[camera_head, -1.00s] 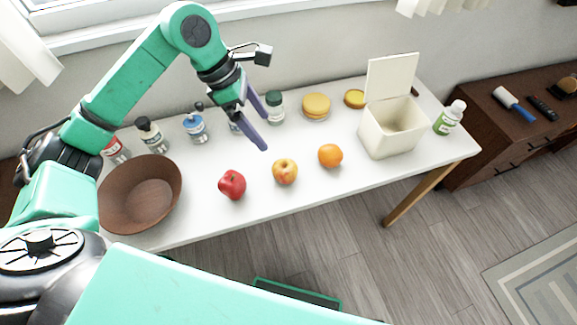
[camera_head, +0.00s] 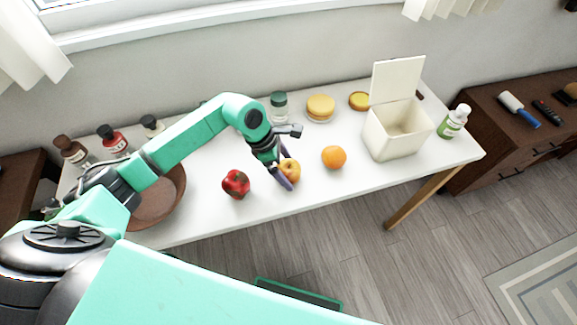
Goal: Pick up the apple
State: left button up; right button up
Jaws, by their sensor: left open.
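A yellow-red apple (camera_head: 293,168) sits on the white table, partly hidden by my left gripper. A red, apple-like fruit (camera_head: 236,184) sits to its left and an orange (camera_head: 334,157) to its right. My left gripper (camera_head: 286,170) is open and low at the yellow-red apple, with one finger across its left front side and the other behind it. Whether the fingers touch it I cannot tell. My right gripper is not in view.
A brown bowl (camera_head: 160,203) stands at the left, partly behind my left arm. A cream open-lidded box (camera_head: 396,133) and a green-labelled bottle (camera_head: 453,122) stand at the right. Jars and round yellow items (camera_head: 320,107) line the back. The table front is clear.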

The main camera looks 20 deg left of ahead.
pick_arm(q)
jog(key=shift+d+f, duration=0.2)
jog(key=shift+f, duration=0.25)
jog(key=c, duration=1.3)
jog(key=shift+w+r, duration=0.1)
jog(key=shift+r, duration=0.05)
